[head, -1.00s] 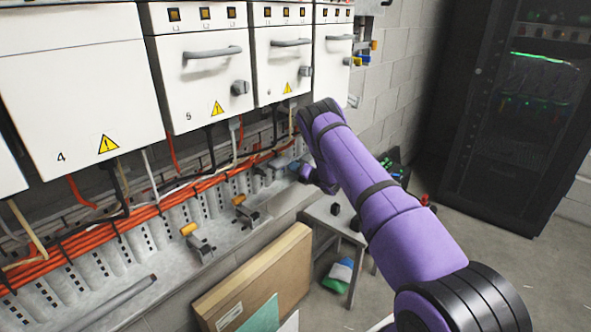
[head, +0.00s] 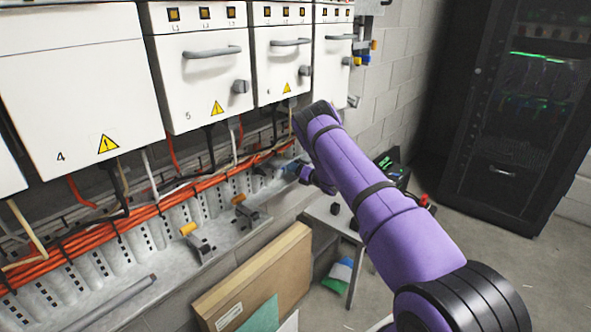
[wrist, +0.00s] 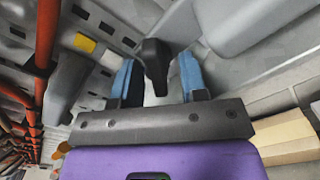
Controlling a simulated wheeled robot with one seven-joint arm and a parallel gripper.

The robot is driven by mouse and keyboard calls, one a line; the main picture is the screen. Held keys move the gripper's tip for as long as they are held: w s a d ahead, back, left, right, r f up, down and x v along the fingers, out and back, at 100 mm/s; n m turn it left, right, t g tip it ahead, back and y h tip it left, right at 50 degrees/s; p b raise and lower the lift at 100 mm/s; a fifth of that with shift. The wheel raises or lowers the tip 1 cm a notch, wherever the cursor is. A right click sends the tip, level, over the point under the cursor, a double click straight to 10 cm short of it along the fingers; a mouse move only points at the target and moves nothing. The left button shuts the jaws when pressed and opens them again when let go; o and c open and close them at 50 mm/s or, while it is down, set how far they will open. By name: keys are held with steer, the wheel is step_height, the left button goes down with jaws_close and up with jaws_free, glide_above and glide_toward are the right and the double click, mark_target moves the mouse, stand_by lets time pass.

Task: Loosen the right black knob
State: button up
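In the wrist view, a black knob (wrist: 156,62) stands between the two blue fingertips of my gripper (wrist: 158,78). The fingers are apart, one on each side of the knob. A gap shows on the right side; on the left the finger and knob look very close, and I cannot tell whether they touch. In the head view my gripper (head: 292,169) is by the right part of the grey rail under the cabinets, mostly hidden behind my purple arm. The black knob is hidden there.
White cabinets (head: 80,90) with grey handles hang above the rail. Orange cables (head: 140,215) run along the wall behind it. Clamps with orange ends (head: 188,229) sit on the rail to the left. A small table (head: 335,220) and a dark rack (head: 515,120) stand to the right.

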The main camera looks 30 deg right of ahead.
steer(key=shift+r, duration=0.1)
steer(key=v, duration=1)
steer(key=shift+s, duration=0.35)
steer(key=shift+d, duration=0.15)
